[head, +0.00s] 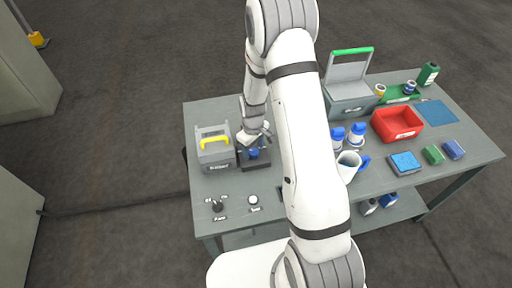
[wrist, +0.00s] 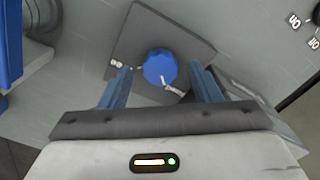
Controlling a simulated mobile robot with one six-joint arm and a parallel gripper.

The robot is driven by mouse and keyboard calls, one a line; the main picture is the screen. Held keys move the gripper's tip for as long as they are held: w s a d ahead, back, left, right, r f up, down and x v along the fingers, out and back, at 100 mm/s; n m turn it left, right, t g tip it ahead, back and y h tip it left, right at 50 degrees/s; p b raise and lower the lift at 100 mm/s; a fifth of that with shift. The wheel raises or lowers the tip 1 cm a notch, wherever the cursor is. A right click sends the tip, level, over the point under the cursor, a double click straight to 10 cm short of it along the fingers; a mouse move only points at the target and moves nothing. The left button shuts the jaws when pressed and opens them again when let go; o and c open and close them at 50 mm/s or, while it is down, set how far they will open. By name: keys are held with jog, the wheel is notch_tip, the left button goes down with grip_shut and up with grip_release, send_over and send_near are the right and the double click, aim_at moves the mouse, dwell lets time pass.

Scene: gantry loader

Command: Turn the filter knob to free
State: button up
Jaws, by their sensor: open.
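A blue, faceted knob (wrist: 160,66) sits on a dark square plate (wrist: 150,22) in the wrist view. White markings lie at its left and lower right, partly hidden and too small to read. A white mark shows at its lower-right edge. My gripper (wrist: 162,80) is open, with a blue-grey finger on each side of the knob and gaps between; I cannot tell its height above it. In the head view my gripper (head: 254,138) is over the plate (head: 255,166), and the knob (head: 253,154) shows partly beneath it.
A grey box with a yellow handle (head: 215,158) stands close left of the plate. A black pump switch (head: 218,206) and a white button (head: 253,200) are at the table's front left. Blue-capped bottles, a white jug (head: 347,168) and a red bin (head: 398,124) stand to the right.

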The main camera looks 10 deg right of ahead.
jog(key=shift+f, duration=0.45)
